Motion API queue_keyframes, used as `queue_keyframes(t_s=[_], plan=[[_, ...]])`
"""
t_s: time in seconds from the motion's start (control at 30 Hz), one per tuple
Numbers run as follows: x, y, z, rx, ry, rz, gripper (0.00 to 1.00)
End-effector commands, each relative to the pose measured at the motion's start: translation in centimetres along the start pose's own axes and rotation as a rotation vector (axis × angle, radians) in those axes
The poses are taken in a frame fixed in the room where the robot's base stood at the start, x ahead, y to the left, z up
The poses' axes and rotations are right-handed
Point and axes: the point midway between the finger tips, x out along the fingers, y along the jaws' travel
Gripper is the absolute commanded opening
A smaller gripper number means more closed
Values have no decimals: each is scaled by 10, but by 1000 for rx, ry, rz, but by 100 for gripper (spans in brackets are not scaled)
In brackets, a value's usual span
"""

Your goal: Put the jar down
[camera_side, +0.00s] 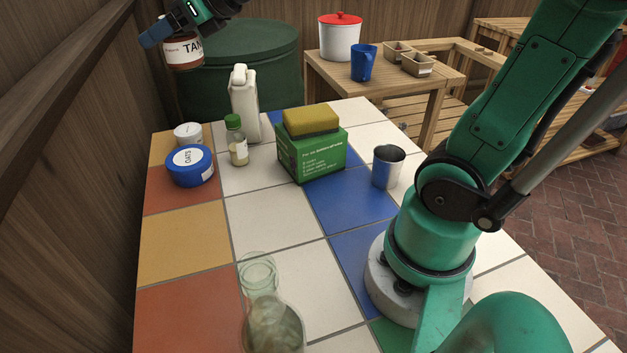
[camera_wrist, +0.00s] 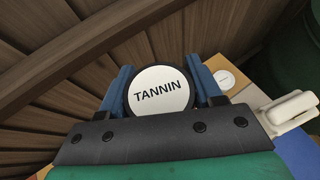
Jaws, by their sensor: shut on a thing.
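The jar (camera_side: 184,52) has a white label reading "TAN" and a dark red band, and is held high above the far left of the tiled table (camera_side: 265,220). In the wrist view its round white lid (camera_wrist: 158,92) reads "TANNIN". My gripper (camera_side: 172,32) is shut on the jar, with its blue fingers on both sides of it in the wrist view (camera_wrist: 160,90). The jar hangs clear of the table, near the wooden wall. Its far side is hidden.
At the table's far left stand a blue-lidded OATS tub (camera_side: 190,166), a small white tub (camera_side: 188,134), a green-capped bottle (camera_side: 236,140) and a white jug (camera_side: 244,102). A green box (camera_side: 312,155) bears a yellow sponge (camera_side: 311,120). A metal cup (camera_side: 387,167) is right.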

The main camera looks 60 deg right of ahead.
Motion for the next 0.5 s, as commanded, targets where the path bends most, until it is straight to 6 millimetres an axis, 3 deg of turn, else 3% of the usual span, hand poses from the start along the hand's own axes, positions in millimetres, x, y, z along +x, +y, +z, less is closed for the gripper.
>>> queue_keyframes(t_s=[0.27, 0.5], plan=[[-3, -117, -12, -4, -1, 10, 0], [-35, -211, -48, -24, -2, 47, 0]])
